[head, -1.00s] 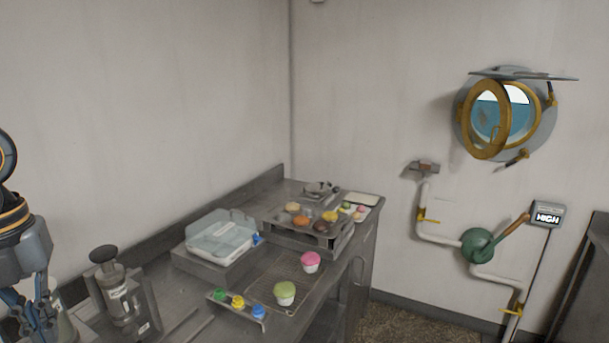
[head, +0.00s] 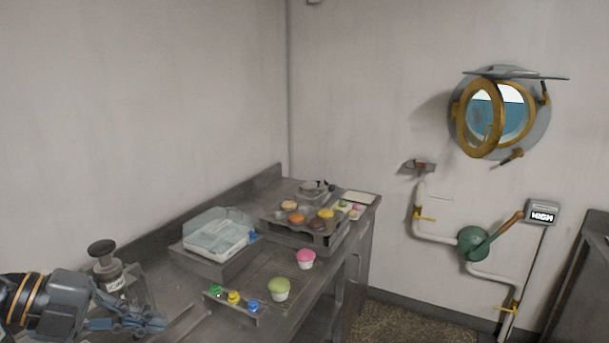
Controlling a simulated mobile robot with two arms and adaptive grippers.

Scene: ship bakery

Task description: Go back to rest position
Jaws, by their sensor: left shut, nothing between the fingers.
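My left gripper (head: 150,323) is at the lower left of the head view, pointing right. Its fingers are shut with nothing held. It is over the near left end of the steel counter, in front of a metal canister with a dark knob (head: 104,262), which it partly hides. I cannot tell whether it touches the canister. My right gripper is not in view.
The steel counter (head: 187,286) carries a clear-lidded box (head: 218,234), green (head: 279,289) and pink (head: 305,258) cupcakes, a button panel (head: 234,304) and a tray of buns (head: 300,224). A porthole (head: 500,112) and a green valve (head: 473,243) are on the wall.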

